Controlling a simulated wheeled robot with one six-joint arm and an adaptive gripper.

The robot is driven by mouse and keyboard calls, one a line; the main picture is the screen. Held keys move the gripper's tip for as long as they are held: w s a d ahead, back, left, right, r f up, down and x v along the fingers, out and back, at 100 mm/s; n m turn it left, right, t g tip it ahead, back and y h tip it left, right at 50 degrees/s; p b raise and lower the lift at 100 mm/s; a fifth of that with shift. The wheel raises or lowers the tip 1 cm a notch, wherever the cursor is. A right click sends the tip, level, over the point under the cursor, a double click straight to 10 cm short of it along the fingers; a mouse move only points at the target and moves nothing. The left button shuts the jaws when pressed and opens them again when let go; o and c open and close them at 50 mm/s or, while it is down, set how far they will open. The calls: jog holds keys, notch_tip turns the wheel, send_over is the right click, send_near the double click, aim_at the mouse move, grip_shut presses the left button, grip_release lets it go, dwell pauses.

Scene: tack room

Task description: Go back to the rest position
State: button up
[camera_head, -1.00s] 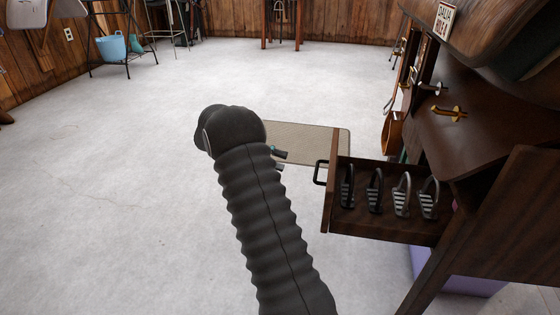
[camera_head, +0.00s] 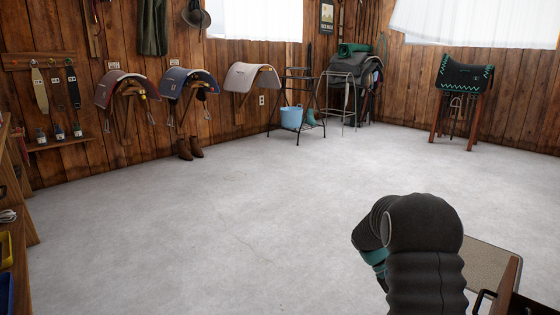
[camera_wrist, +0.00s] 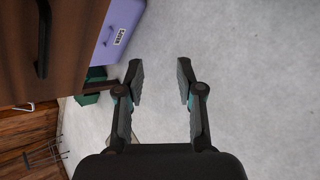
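My gripper (camera_wrist: 160,84) shows in the wrist view with its two fingers apart and nothing between them. Pale floor lies beyond the fingertips. In the head view my dark, ribbed arm (camera_head: 425,240) stands at the lower right, and the fingers are hidden there. The dark wooden drawer front (camera_wrist: 42,40) with a black handle is at the upper left of the wrist view, to the left of the fingers.
The drawer's edge (camera_head: 507,284) shows at the lower right of the head view, beside a beige mat (camera_head: 488,262). A purple box (camera_wrist: 120,25) sits near the drawer. Saddles line the walls. The middle floor (camera_head: 220,210) is clear.

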jog(key=s+a+r+n+t+y+p, duration=0.2)
jog(key=s+a+r+t+y, duration=0.4)
jog(key=s+a+r+t, duration=0.6)
jog(key=s+a+r+p, duration=0.1)
jog(key=s+a+r, duration=0.6)
jog(key=s+r, duration=0.2)
jog(key=shift+s+t+y, duration=0.3)
jog(key=shift+s+t, duration=0.1)
jog(key=shift+s, duration=0.55)
jog(key=shift+a, duration=0.15)
